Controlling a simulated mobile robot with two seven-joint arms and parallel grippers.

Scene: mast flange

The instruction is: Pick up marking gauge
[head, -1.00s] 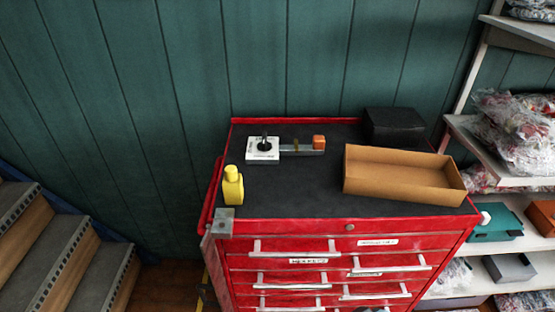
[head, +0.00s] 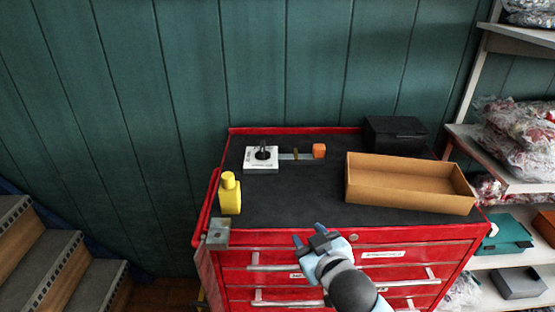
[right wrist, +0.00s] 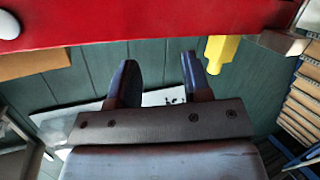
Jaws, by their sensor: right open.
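What looks like the marking gauge (head: 289,157) lies towards the back of the red tool chest's black top in the head view. It is a thin grey bar with a small brass-coloured piece; an orange block (head: 319,151) sits at its right end. Its left end meets a white square plate (head: 260,166) with a black knob; I cannot tell whether these are joined. My right gripper (head: 309,235) is open and empty at the chest's front edge, well short of the gauge. Its two fingers (right wrist: 158,82) stand apart in the right wrist view. My left gripper is out of view.
A yellow bottle (head: 230,194) stands at the left of the top, and a grey metal bracket (head: 218,235) sits at the front left corner. An open cardboard tray (head: 410,192) and a black box (head: 394,134) occupy the right side. The middle of the top is clear.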

